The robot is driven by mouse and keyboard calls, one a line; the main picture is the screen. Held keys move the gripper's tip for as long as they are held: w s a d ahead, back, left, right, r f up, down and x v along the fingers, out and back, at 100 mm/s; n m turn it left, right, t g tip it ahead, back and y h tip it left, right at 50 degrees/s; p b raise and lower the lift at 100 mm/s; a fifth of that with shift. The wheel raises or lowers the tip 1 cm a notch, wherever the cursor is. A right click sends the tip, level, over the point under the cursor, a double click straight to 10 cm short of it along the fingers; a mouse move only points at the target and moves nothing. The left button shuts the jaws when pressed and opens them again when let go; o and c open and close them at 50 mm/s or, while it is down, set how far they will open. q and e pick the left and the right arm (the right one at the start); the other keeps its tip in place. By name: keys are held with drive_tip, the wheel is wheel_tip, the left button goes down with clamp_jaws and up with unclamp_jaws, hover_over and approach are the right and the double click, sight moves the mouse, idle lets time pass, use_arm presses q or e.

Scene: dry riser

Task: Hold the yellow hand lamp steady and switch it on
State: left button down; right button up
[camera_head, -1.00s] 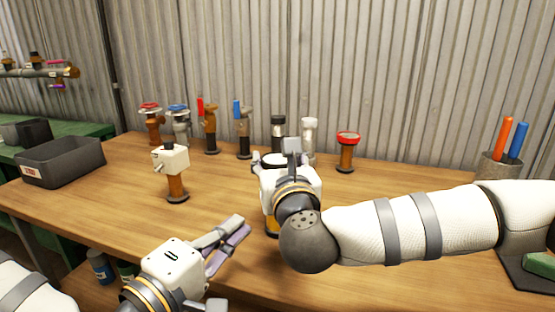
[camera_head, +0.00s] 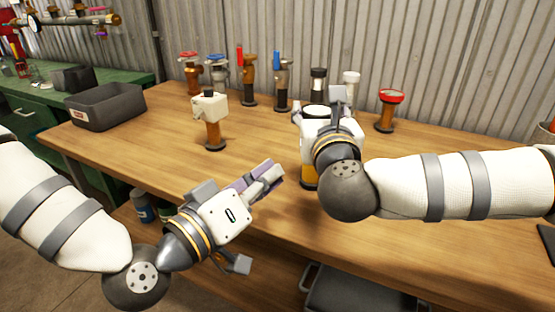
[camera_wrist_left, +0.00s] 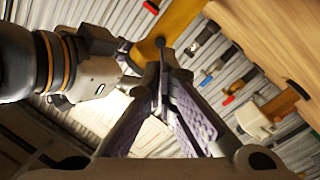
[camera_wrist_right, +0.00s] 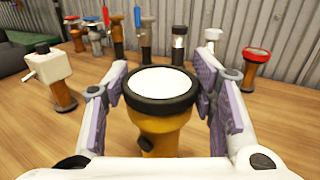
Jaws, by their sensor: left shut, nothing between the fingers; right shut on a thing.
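The yellow hand lamp (camera_head: 309,181) stands upright at the table's front edge, mostly hidden by my right gripper (camera_head: 318,120). The right wrist view shows its white lens (camera_wrist_right: 163,83), black rim, yellow body (camera_wrist_right: 163,130) and a small black switch knob (camera_wrist_right: 147,143). My right gripper (camera_wrist_right: 166,90) is shut on the lamp, one finger on each side below the rim. My left gripper (camera_head: 277,168) is shut and empty, its tips just left of the lamp. In the left wrist view its tips (camera_wrist_left: 160,44) lie close to the yellow body (camera_wrist_left: 187,22); I cannot tell whether they touch.
A white-headed fixture on a copper-coloured post (camera_head: 212,118) stands left of the lamp. Several valves and fittings, including a red-topped one (camera_head: 388,110), line the back. A dark bin (camera_head: 105,107) sits at the left. The table (camera_head: 150,150) between is clear.

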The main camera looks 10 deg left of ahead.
use_arm(q)
drive_tip(key=w+d+m, duration=0.1)
drive_tip(key=m, duration=0.7)
drive_tip(key=w+m, duration=0.2)
drive_tip(key=m, duration=0.7)
drive_tip(key=w+d+m, duration=0.1)
drive_tip(key=w+m, duration=0.1)
drive_tip(key=m, duration=0.6)
drive_tip(key=shift+d+m, duration=0.3)
drive_tip(key=shift+d, duration=0.05)
drive_tip(key=shift+w, duration=0.1)
